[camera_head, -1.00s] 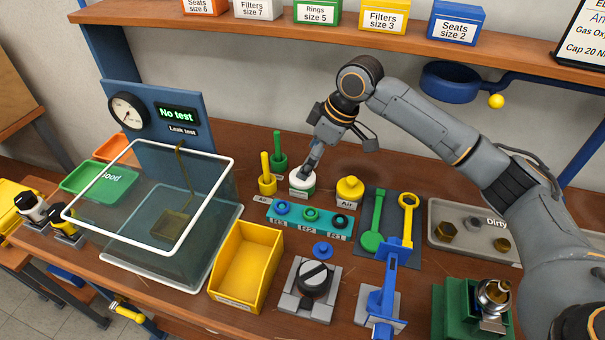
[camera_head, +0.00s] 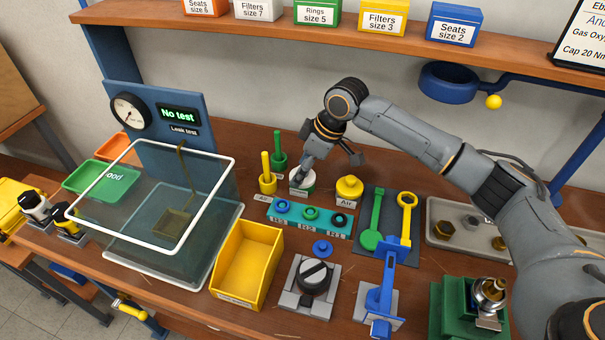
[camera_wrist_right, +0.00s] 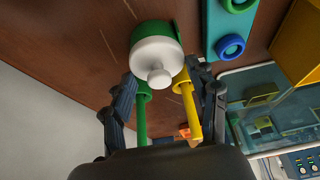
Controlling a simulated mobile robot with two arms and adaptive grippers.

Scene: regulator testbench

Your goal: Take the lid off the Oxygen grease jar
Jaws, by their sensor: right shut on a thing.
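The white-lidded jar with a green band (camera_head: 304,190) stands on the bench in the head view, left of the yellow jar marked Air (camera_head: 349,188). Its own label cannot be read. In the right wrist view its white lid (camera_wrist_right: 155,52) with a round knob sits between the fingers, with green (camera_wrist_right: 178,38) beside it. My right gripper (camera_head: 301,178) reaches down onto the lid from above and is shut on it; it also shows in the right wrist view (camera_wrist_right: 160,76). The lid appears to be on the jar. My left gripper is out of view.
A green brush pot (camera_head: 279,160) and a yellow one (camera_head: 267,183) stand close left of the jar. A teal ring strip (camera_head: 297,221) lies in front. A clear tank (camera_head: 170,225), yellow bin (camera_head: 245,265) and spanner mat (camera_head: 400,250) lie around.

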